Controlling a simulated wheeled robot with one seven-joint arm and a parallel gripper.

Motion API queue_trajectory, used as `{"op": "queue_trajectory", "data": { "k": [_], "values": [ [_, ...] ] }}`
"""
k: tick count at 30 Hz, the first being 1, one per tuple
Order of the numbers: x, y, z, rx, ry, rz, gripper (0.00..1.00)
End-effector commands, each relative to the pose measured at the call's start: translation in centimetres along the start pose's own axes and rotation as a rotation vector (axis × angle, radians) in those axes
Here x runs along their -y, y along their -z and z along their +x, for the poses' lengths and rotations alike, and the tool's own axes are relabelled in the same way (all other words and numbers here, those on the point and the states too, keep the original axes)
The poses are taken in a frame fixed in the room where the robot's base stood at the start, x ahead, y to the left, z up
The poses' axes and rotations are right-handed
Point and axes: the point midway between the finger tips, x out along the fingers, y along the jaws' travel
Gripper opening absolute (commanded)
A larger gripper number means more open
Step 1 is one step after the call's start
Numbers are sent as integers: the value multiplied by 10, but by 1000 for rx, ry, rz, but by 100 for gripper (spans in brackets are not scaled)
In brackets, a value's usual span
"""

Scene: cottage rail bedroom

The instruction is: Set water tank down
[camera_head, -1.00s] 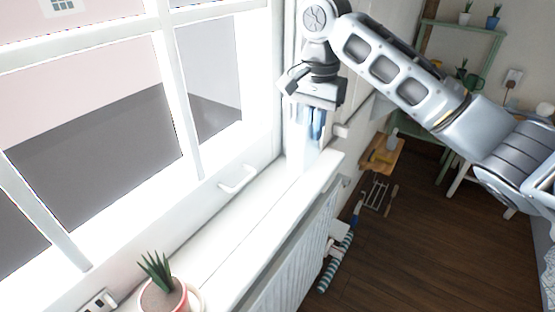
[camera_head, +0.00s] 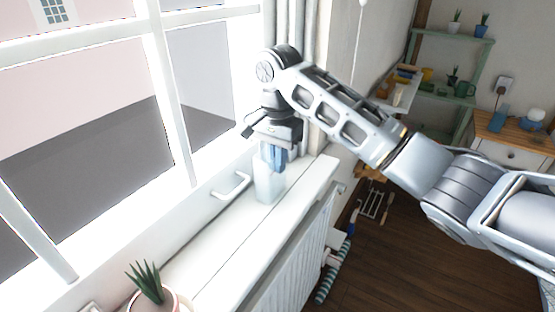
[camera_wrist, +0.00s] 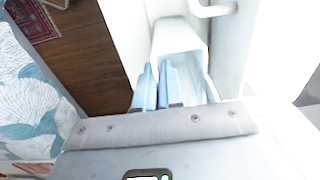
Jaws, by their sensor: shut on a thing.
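The water tank (camera_head: 268,186) is a pale, translucent upright box at the far end of the white windowsill (camera_head: 215,235). My gripper (camera_head: 275,160) is above it with its blue fingers pointing down, shut on the tank's upper part. In the wrist view the tank (camera_wrist: 182,38) shows beside the blue fingertips (camera_wrist: 155,80), which close on its wall. The tank's base appears at the sill's surface, but I cannot tell whether it touches. The fingers hide part of the tank's top.
A window handle (camera_head: 231,187) juts out close to the tank's left. A potted plant (camera_head: 150,285) stands at the sill's near end. The sill between plant and tank is clear. A radiator (camera_head: 292,262) is below the sill's edge.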

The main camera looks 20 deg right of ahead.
Motion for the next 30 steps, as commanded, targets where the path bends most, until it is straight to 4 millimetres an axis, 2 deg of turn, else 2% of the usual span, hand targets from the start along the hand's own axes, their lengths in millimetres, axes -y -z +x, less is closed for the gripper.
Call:
{"op": "queue_trajectory", "data": {
  "k": [5,6,14,23,28,30],
  "values": [
    [0,0,2,1,0,0,0],
    [0,0,2,0,0,0,9],
    [0,0,2,0,0,0,33],
    [0,0,0,-1,0,0,33],
    [0,0,-22,0,2,-1,33],
    [0,1,-41,-5,3,-1,33]
  ]
}}
